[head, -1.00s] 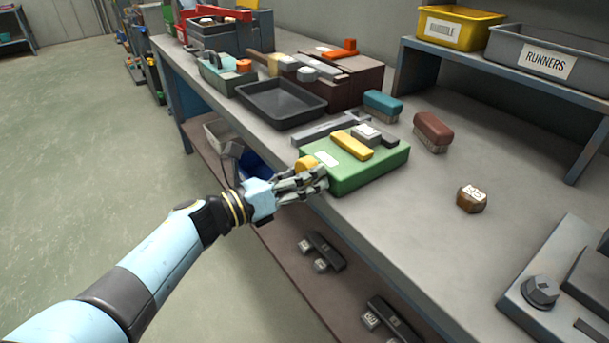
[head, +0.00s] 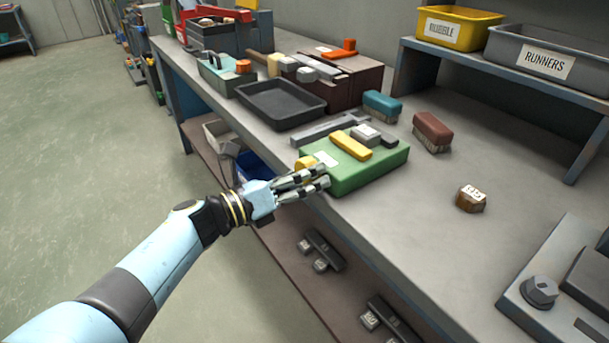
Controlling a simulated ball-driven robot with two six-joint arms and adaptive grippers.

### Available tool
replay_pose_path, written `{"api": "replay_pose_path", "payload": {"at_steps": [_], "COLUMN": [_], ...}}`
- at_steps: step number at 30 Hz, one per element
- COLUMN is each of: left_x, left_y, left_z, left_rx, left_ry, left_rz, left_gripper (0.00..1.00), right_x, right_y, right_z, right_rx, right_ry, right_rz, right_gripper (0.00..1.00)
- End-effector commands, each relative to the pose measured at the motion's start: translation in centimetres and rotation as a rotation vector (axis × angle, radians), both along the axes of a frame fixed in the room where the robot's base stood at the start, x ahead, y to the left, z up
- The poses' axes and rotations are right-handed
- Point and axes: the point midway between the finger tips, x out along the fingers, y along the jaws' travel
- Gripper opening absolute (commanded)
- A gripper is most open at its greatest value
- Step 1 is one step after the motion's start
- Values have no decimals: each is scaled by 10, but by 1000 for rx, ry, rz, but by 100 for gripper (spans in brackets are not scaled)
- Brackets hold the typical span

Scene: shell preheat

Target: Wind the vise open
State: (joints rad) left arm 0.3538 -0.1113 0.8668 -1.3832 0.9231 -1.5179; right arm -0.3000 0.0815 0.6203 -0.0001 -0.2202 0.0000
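My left gripper (head: 322,178) is at the front edge of the bench, beside the near left corner of a green block-shaped unit (head: 365,179). Its two fingers are apart, with nothing seen between them. A yellow knob (head: 305,163) sticks out from the unit's left side, just behind the fingers and partly hidden by them. The unit has a yellow bar (head: 351,145) and a small grey block on top. I cannot tell for sure whether this unit is the vise. My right gripper is out of view.
A black tray (head: 281,103) lies behind the green unit. A teal brush (head: 382,106), a red-brown brush (head: 432,131) and a brown hex piece (head: 471,198) stand on the bench. A shelf with a yellow bin (head: 458,27) and a grey RUNNERS bin (head: 548,52) is at the right.

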Motion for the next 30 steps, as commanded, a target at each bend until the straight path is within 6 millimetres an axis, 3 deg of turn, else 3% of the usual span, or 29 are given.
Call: {"api": "replay_pose_path", "payload": {"at_steps": [13,24,30], "left_x": [-4,-37,-46], "left_y": [6,51,64], "left_z": [-3,-2,0], "left_rx": [4,5,1], "left_ry": [4,1,0], "left_rz": [2,2,2], "left_gripper": [75,75,75], "right_x": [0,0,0], "right_y": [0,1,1], "right_z": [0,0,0], "right_rx": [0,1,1], "right_ry": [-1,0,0], "right_rz": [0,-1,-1], "right_gripper": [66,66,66]}}
